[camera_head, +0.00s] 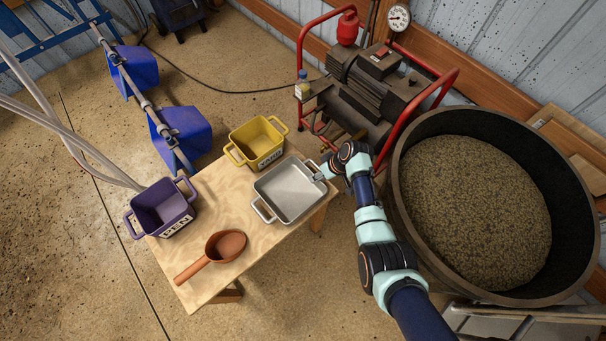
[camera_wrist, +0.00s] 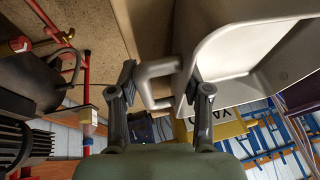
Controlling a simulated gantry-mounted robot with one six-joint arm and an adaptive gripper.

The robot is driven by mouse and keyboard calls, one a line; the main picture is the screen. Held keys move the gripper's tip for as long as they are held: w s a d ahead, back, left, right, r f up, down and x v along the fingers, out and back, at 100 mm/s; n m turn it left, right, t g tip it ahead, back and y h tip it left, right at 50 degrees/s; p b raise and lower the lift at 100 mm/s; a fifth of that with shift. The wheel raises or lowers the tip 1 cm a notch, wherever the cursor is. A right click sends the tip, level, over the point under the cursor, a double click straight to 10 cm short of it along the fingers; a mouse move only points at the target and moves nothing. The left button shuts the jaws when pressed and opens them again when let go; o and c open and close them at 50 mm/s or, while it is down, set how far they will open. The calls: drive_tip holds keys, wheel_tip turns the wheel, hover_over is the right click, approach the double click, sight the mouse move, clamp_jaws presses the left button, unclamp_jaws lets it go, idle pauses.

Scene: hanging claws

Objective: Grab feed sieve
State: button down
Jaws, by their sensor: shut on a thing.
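The feed sieve looks to be the light grey, shallow rectangular pan (camera_head: 290,190) with a loop handle at each end, on the wooden table in the head view. My gripper (camera_head: 322,171) is at its right-hand handle, near the table's edge. In the wrist view the pan (camera_wrist: 240,50) fills the upper right, and its handle (camera_wrist: 158,68) lies between the two fingers of my gripper (camera_wrist: 160,82). My gripper is shut on this handle. I cannot tell whether the pan rests fully on the table. The pan looks empty.
The wooden table (camera_head: 215,190) also holds a yellow bin (camera_head: 243,152), a purple bin (camera_head: 155,222) and a brown scoop (camera_head: 226,246). A large black tub of feed (camera_head: 470,210) stands right. A red-framed compressor (camera_head: 370,80) stands behind. Blue buckets (camera_head: 190,130) hang at left.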

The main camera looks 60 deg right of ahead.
wheel_tip(320, 180, up, 20)
drive_tip(key=p, duration=0.9)
